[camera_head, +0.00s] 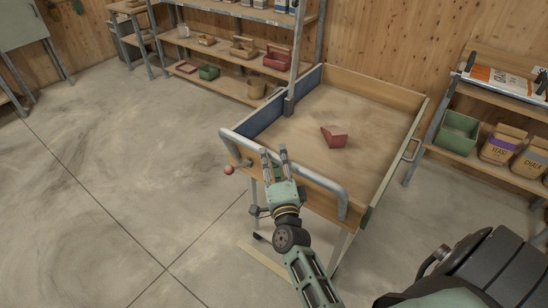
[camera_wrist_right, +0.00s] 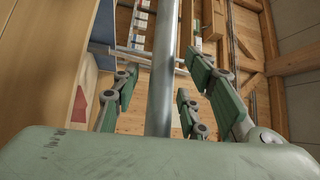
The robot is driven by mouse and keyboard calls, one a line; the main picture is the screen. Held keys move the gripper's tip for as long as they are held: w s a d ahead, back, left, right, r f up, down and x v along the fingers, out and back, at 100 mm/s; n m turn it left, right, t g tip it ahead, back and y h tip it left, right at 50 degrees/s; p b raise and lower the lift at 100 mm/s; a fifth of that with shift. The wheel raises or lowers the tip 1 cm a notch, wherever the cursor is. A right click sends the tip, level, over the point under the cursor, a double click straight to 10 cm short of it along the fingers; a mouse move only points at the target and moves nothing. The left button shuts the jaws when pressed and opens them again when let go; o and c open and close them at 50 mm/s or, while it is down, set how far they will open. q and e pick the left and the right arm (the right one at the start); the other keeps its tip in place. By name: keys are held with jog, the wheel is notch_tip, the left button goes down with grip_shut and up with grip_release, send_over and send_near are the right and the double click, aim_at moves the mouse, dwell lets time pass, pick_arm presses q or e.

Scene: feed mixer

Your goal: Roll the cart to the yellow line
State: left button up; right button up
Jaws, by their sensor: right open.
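The cart (camera_head: 370,96) is a wooden tray on legs with a blue inner side and a grey tubular handle (camera_head: 321,182) along its near side. My right gripper (camera_head: 274,153) is at this handle, fingers open and reaching over the bar. In the right wrist view the bar (camera_wrist_right: 161,60) runs between the spread fingers, with gaps on both sides. A pale strip (camera_head: 262,258) lies low beside the cart's near legs; I cannot tell whether it is the yellow line. My left gripper is out of view.
A red block (camera_head: 334,138) lies in the cart. A red knob (camera_head: 228,170) sticks out by the handle's left end. Shelves with boxes (camera_head: 215,52) stand behind, and another shelf with a green bin (camera_head: 457,131) stands at right. The concrete floor (camera_head: 130,150) at left is clear.

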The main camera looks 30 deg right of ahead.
jog(key=v, duration=1)
jog(key=shift+s, duration=0.3)
jog(key=shift+a, duration=0.1)
jog(key=s+a+f+n+g+y, duration=0.1)
jog(key=a+f+n+g+y, duration=0.2)
jog(key=f, duration=0.6)
jog(key=a+f+n+y, duration=0.3)
jog(key=a+f+n, duration=0.1)
jog(key=f, duration=0.4)
jog(key=s+a+f+n+g+y, duration=0.1)
jog(key=s+a+f+n+g, duration=0.15)
jog(key=s+f, duration=0.4)
jog(key=s+a+f+n+g+y, duration=0.1)
jog(key=s+a+f+n+g, duration=0.2)
jog(key=f, duration=0.7)
jog(key=s+d+f+n+g, duration=0.2)
jog(key=s+f, duration=0.4)
jog(key=s, duration=0.4)
jog(key=s+d+f+n+g, duration=0.2)
jog(key=s+f+n, duration=0.3)
jog(key=s, duration=0.4)
jog(key=s+d+f+n+g, duration=0.3)
jog(key=s+f, duration=0.3)
jog(key=s, duration=0.4)
jog(key=shift+s+f+n+g+h, duration=0.3)
jog(key=shift+n+g, duration=0.15)
jog(key=shift+g, duration=0.4)
jog(key=shift+a, duration=0.1)
jog(key=shift+c, duration=0.5)
